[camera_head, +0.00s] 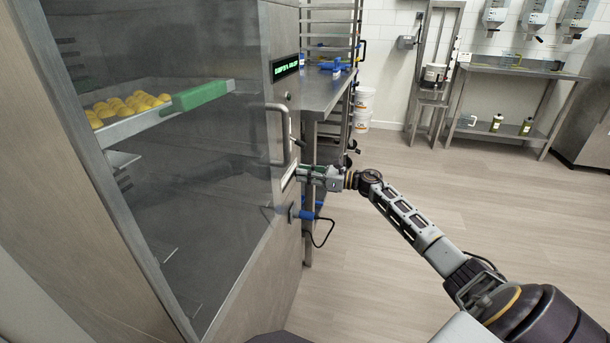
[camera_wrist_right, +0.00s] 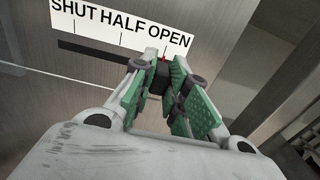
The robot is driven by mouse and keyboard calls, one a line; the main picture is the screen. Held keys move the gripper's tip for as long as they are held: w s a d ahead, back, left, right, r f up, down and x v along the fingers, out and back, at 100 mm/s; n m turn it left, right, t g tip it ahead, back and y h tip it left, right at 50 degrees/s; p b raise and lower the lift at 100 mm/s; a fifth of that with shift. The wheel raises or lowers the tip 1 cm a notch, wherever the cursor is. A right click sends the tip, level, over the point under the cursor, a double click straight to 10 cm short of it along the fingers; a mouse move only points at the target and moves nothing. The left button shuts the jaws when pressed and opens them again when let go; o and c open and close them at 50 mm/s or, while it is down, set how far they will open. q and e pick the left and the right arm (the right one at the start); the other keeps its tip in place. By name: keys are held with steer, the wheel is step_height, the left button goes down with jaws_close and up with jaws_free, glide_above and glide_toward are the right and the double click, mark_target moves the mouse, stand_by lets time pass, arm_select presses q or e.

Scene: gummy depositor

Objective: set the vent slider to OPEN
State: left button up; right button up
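The vent slider's scale plate (camera_wrist_right: 120,24) reads SHUT, HALF, OPEN from left to right in the right wrist view, with a dark slot (camera_wrist_right: 90,52) below it. The slider's dark knob (camera_wrist_right: 158,80) with a red pointer stands near the OPEN tick, at the right end of the slot. My right gripper (camera_wrist_right: 156,72) has its green-padded fingers on both sides of the knob and looks shut on it; the fingers hide part of it. In the head view my right gripper (camera_head: 308,173) is at the cabinet's front edge. My left gripper is not in view.
The steel cabinet (camera_head: 240,250) has a glass side, a door handle (camera_head: 280,135) just above my right gripper and a blue-handled valve (camera_head: 306,215) just below. A tray (camera_head: 140,122) of yellow pieces is inside. A steel table (camera_head: 325,92) stands behind. The floor to the right is clear.

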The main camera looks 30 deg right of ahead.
steer(key=o, duration=0.4)
steer(key=shift+w+d+r, duration=0.1)
steer(key=shift+w+d, duration=0.1)
steer(key=shift+d, duration=0.05)
steer(key=shift+o, duration=0.4)
steer(key=shift+s+a, duration=0.1)
steer(key=shift+s, duration=0.1)
steer(key=v, duration=1.2)
stand_by(0.4)
